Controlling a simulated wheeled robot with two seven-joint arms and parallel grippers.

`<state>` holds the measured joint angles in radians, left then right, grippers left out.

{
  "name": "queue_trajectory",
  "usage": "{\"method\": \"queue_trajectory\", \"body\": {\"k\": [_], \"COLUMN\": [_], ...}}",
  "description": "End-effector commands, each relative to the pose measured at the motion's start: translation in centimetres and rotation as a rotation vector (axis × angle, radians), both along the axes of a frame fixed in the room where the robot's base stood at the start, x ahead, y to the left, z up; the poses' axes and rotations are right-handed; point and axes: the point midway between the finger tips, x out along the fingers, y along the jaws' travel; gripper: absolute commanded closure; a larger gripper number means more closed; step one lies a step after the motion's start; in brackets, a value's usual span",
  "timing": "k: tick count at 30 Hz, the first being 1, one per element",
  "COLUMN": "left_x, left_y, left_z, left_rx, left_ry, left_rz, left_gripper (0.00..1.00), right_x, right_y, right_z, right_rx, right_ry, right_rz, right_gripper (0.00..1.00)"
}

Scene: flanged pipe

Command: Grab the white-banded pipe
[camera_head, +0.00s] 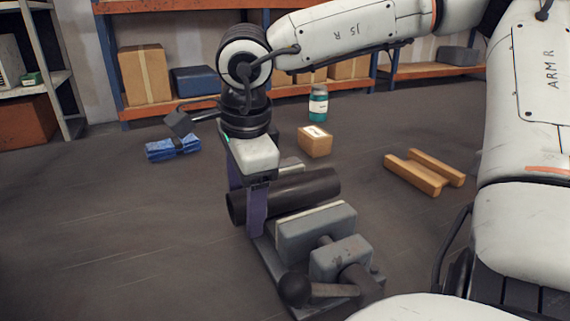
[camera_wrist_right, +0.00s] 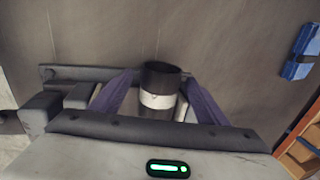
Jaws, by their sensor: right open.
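The dark pipe (camera_head: 300,190) lies level between the grey jaws of a vise in the head view. Its near-left end is open. Its white band (camera_wrist_right: 158,101) shows between the fingers in the right wrist view; in the head view the band is hidden behind a finger. My right gripper (camera_head: 246,205) points down over the pipe's left part, with one purple finger on each side of it. The fingers (camera_wrist_right: 160,95) stand open, with visible room beside the pipe in the right wrist view. My left gripper is not in view.
The vise (camera_head: 318,232) has a handle with a dark knob (camera_head: 294,288) in front. On the floor are a small cardboard box (camera_head: 315,141), a teal jar (camera_head: 318,104), wooden blocks (camera_head: 420,172) and a blue bundle (camera_head: 172,148). Shelving (camera_head: 190,108) lines the back. Floor at left is clear.

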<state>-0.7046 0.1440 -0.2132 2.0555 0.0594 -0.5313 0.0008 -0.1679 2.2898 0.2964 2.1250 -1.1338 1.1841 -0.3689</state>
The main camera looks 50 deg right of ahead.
Motion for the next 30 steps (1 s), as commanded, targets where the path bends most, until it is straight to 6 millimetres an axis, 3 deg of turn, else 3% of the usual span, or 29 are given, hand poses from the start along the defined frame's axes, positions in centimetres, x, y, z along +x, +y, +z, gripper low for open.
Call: {"method": "queue_trajectory", "body": {"k": [3, 15, 23, 30], "left_x": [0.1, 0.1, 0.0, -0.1], "left_y": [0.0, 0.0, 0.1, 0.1], "left_z": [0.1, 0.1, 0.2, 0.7], "left_rx": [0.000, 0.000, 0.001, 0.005], "left_ry": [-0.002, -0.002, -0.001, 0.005], "left_rz": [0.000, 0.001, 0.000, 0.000], "left_gripper": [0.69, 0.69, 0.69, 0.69], "right_x": [0.0, 0.1, 0.1, 0.2], "right_y": [0.0, 0.0, 0.0, 0.0], "right_z": [0.0, 0.2, 0.7, 4.7], "right_rx": [0.000, -0.001, -0.002, -0.002], "right_ry": [0.000, -0.003, -0.005, -0.009], "right_rz": [0.000, 0.000, 0.000, -0.001], "right_gripper": [0.32, 0.96, 0.96, 0.96]}}
